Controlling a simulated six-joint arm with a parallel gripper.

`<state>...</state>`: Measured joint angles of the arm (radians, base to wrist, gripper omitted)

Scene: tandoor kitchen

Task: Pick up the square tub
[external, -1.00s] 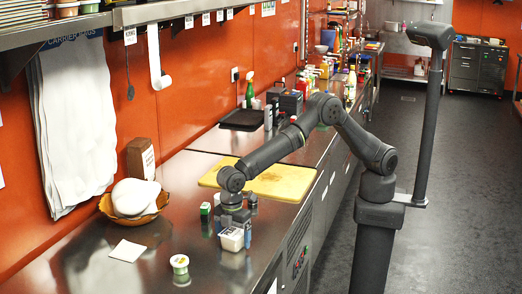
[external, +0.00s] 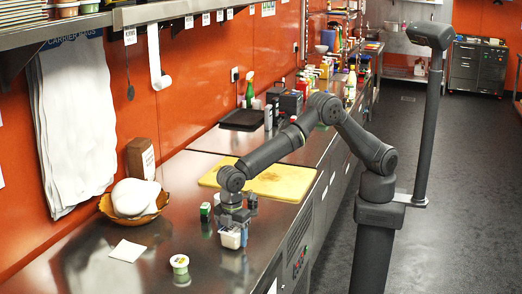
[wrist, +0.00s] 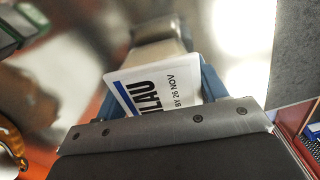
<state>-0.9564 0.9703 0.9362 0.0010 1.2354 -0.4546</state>
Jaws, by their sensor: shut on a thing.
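The square tub (external: 230,239) is small and white and is in my gripper, over the front part of the steel counter in the external view. In the wrist view the tub (wrist: 150,92) shows a white label with a blue stripe and the printed words "LAU" and "BY 26 NOV". My gripper (external: 234,229) points down, with its blue-grey fingers closed on the tub. In the wrist view my gripper (wrist: 165,88) has a blue finger at each side of the tub. I cannot tell whether the tub's base touches the counter.
A round white-lidded tub (external: 179,262) stands at the front left. A green-and-white small box (external: 205,210) is just behind left of my gripper. A white card (external: 127,250), a brown bowl (external: 150,213) and a yellow board (external: 270,182) lie around. Counter right of the round tub is clear.

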